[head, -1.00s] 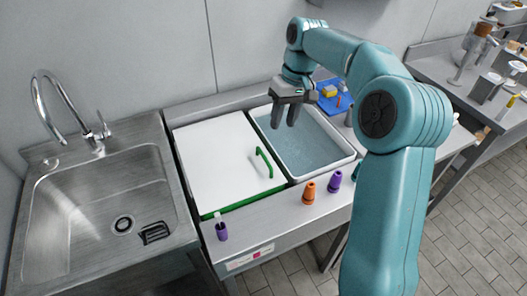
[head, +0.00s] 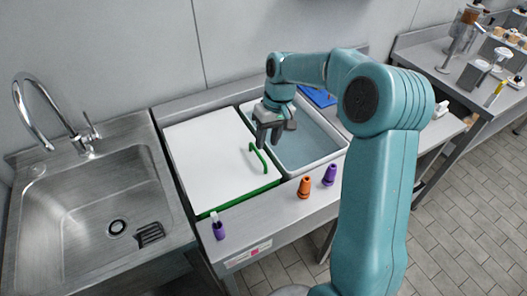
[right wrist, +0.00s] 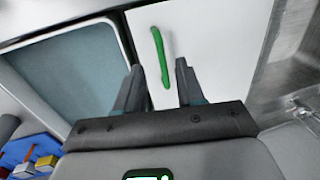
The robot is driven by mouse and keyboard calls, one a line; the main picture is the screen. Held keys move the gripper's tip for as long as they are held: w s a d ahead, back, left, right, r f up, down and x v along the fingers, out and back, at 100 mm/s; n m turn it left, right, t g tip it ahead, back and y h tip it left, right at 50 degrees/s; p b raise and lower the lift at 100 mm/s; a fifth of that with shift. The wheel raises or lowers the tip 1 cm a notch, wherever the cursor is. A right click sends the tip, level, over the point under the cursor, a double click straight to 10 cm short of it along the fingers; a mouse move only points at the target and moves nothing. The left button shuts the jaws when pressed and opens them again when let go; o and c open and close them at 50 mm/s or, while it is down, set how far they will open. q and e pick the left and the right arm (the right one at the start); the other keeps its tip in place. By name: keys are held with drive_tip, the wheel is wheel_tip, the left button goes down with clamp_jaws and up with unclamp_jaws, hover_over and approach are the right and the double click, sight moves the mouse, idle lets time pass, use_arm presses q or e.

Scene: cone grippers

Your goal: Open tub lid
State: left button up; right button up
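The tub lid (head: 205,160) is a flat white panel with a green front edge, lying closed over the left tub. Its green bar handle (head: 258,158) stands near the lid's right side. My right gripper (head: 266,143) is above the lid's right edge, close to the handle, pointing down. In the right wrist view the handle (right wrist: 160,57) shows between and beyond the two spread fingers of the gripper (right wrist: 158,78), which is open and empty. Whether a finger touches the handle cannot be told. My left gripper is not in view.
An open tub of bluish water (head: 305,145) stands right of the lid. An orange cone (head: 304,188) and a purple cone (head: 329,175) stand on the front ledge, with another purple cone (head: 218,229) at the lid's front left corner. A steel sink (head: 85,205) is at left.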

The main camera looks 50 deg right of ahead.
sight(263, 159)
drive_tip(key=f, duration=0.2)
drive_tip(key=a+f, duration=0.1)
drive_tip(key=f, duration=0.2)
drive_tip(key=shift+w+f, duration=0.15)
drive_tip(key=shift+f, duration=0.1)
drive_tip(key=shift+a, duration=0.1)
clamp_jaws()
